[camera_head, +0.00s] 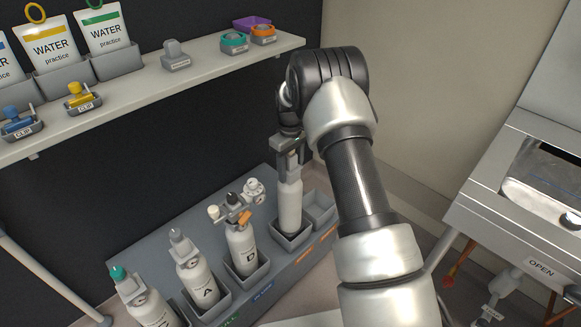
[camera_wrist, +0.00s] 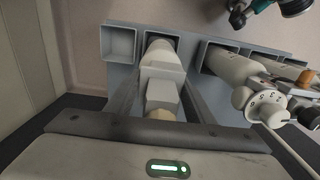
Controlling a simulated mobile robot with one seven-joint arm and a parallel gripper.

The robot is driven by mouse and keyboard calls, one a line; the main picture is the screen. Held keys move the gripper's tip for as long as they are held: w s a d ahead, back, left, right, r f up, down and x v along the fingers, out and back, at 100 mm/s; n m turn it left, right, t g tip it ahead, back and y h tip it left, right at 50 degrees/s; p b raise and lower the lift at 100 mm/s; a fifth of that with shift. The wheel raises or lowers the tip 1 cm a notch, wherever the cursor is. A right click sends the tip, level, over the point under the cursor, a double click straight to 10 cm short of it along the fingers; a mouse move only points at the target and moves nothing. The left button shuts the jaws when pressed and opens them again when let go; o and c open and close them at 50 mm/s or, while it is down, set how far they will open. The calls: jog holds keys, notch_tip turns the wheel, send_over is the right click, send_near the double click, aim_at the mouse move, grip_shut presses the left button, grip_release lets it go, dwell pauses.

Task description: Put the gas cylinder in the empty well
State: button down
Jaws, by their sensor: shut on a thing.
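A white gas cylinder (camera_head: 290,206) is upright under my gripper (camera_head: 292,160), which is shut on its grey top block. In the head view its lower end looks to be inside a well (camera_head: 288,243) of the grey rack; its base is hidden. The wrist view shows the cylinder (camera_wrist: 162,58) between my gripper's fingers (camera_wrist: 160,92), lined up with that well's opening. An empty well (camera_head: 320,208) is directly beside it at the rack's right end. The empty well also shows at the left in the wrist view (camera_wrist: 118,42).
Cylinder D (camera_head: 243,250), with a gauge and an orange part, stands left of the held cylinder. Cylinder A (camera_head: 198,282) and another (camera_head: 148,303) stand farther left. A shelf (camera_head: 215,75) with water bags and clips runs above.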

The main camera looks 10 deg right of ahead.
aim_at(290, 198)
jog(key=shift+w+f+b, duration=0.15)
jog(key=shift+f+b, duration=0.25)
jog(key=shift+f, duration=1.5)
jog(key=c, duration=0.8)
grip_release()
jog(key=shift+f, duration=0.15)
jog(key=shift+c, duration=0.2)
